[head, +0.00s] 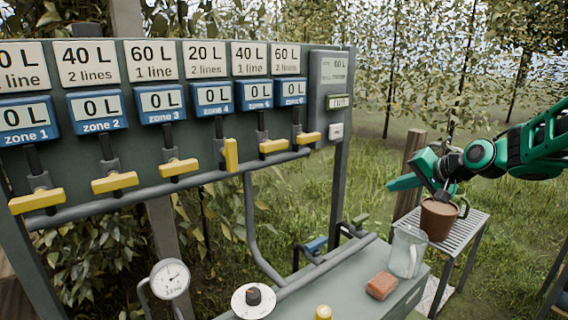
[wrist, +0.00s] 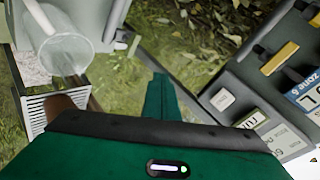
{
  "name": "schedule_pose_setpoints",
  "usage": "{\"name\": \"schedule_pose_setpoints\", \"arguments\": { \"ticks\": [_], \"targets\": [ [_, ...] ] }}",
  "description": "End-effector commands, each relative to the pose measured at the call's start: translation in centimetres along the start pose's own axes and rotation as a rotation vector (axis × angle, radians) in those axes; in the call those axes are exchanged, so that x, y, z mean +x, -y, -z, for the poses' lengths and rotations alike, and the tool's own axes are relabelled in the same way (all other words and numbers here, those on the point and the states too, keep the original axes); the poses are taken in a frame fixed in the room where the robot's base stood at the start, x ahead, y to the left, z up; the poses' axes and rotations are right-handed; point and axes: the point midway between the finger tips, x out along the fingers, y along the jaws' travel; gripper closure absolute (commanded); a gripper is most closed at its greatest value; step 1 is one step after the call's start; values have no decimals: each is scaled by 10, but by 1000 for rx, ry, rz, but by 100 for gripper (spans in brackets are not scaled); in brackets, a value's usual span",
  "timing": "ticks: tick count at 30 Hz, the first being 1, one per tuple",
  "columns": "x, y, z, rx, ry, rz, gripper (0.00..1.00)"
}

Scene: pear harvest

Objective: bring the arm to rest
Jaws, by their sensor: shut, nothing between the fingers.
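My gripper (head: 394,185) is held out in the air at the right in the head view, to the right of the control panel. Its green fingers are shut with nothing between them, and their tips point left. In the wrist view the shut fingers (wrist: 158,94) stick up past the dark edge of the gripper body. In the head view the gripper overlaps the top of a brown pot (head: 438,222); I cannot tell how far above the pot it is. The green arm comes in from the right edge.
The panel (head: 190,143) carries yellow valve handles; zone 4's (head: 231,154) is upright, the others level. A clear jug (head: 406,251) and reddish block (head: 381,286) stand on the grey bench (head: 345,270). The pot is on a slatted stand (head: 466,236). A wooden post (head: 408,165) stands behind.

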Motion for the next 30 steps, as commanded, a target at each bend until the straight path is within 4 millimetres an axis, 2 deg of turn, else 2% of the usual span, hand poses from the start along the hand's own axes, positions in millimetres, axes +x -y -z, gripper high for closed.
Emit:
{"name": "schedule_pose_setpoints", "arguments": {
  "ticks": [1,5,9,15,18,22,25,30],
  "targets": [
    [-17,-16,-14,-38,10,-78,100],
    [-63,-69,-49,-110,58,-286,100],
    [-122,-122,-95,-146,138,-483,100],
    [-207,-184,-169,-133,284,-693,100],
    [-241,-204,-205,-110,356,-758,100],
    [-272,-221,-240,-79,429,-806,100],
    [-284,-227,-254,-64,460,-824,100],
    [-288,-230,-259,-58,472,-830,100]
  ]
}}
